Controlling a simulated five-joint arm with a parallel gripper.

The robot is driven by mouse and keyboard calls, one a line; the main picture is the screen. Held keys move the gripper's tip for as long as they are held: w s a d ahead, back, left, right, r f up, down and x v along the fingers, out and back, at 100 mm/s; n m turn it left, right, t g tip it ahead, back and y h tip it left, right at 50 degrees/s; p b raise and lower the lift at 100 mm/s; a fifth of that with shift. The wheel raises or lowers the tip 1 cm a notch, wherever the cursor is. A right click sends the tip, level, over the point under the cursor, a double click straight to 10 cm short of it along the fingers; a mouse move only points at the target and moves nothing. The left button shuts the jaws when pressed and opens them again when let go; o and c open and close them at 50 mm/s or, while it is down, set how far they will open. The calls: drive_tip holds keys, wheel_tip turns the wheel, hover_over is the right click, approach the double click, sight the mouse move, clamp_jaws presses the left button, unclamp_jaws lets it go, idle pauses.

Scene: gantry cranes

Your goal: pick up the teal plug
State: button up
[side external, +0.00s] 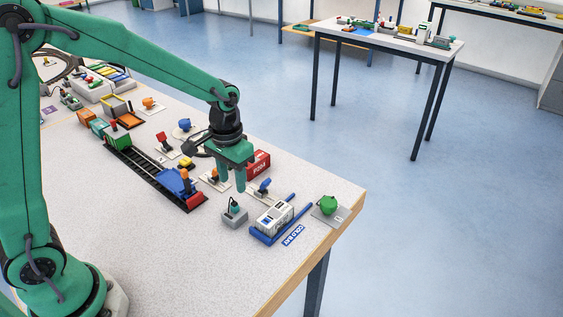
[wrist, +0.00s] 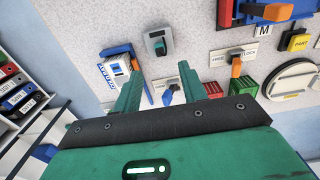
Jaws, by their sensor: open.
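The teal plug (side external: 234,206) stands in a small grey block (side external: 235,218) near the front of the table, with a dark loop at its top. In the wrist view the teal plug (wrist: 160,47) shows in its grey block (wrist: 153,35), beyond the gap between the fingertips. My gripper (side external: 232,188) is open and empty, fingers pointing down, above the table and apart from the plug. In the wrist view my gripper (wrist: 160,72) has its two green fingers spread wide, with nothing between them.
A white box (side external: 275,218) on a blue carrier stands right of the plug, and a green knob (side external: 329,205) is farther right. A blue knob (side external: 264,186) and a red container (side external: 258,164) are close to my gripper. The table in front of the plug is clear.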

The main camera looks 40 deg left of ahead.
sight(234, 202)
drive_tip(key=shift+f, duration=1.25)
drive_tip(key=shift+f, duration=0.1)
drive_tip(key=shift+s+f, duration=0.15)
drive_tip(key=shift+f, duration=2.4)
clamp_jaws()
